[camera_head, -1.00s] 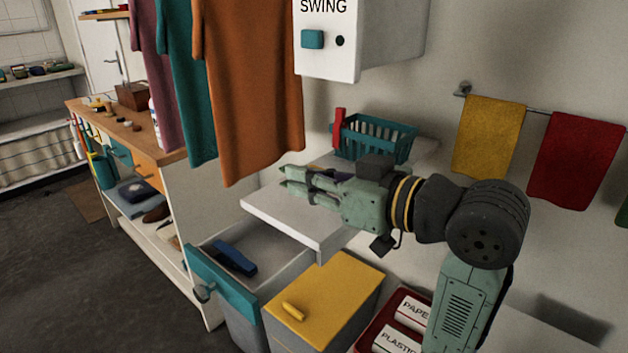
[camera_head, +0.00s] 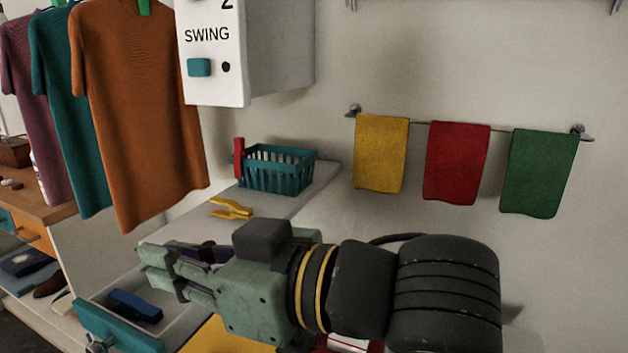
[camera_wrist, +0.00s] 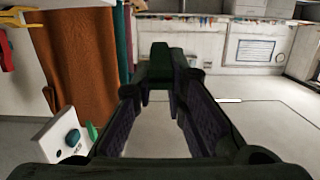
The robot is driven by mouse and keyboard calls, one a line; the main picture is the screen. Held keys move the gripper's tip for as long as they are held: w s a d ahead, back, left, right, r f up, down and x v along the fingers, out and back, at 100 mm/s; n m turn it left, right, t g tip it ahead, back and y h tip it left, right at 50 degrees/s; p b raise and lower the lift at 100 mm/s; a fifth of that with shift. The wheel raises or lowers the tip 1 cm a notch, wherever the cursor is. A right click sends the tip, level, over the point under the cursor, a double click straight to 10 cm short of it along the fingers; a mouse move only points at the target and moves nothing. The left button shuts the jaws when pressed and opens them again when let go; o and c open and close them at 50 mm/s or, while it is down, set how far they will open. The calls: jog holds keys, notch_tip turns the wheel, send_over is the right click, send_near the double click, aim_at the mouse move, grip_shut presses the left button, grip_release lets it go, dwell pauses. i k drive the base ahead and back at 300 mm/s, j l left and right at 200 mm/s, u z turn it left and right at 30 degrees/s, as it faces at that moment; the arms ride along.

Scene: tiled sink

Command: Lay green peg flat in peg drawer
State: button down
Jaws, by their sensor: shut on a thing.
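My gripper (camera_head: 152,266) is above the open drawer in the head view, its fingers pointing left. In the wrist view its fingers (camera_wrist: 165,95) are closed on a dark, shadowed piece, which I take to be the green peg (camera_wrist: 165,65); its outline is hard to separate from the fingertips. The open drawer has a teal front (camera_head: 118,326), and a blue peg (camera_head: 135,305) lies in it.
A yellow peg (camera_head: 232,208) lies on the white shelf (camera_head: 290,205), beside a teal basket (camera_head: 276,168) with a red peg (camera_head: 239,158) upright at its left. The orange shirt (camera_head: 135,110) hangs behind the drawer. The SWING box (camera_head: 215,60) is above.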

aim_at(160, 300)
jog(key=k, duration=0.95)
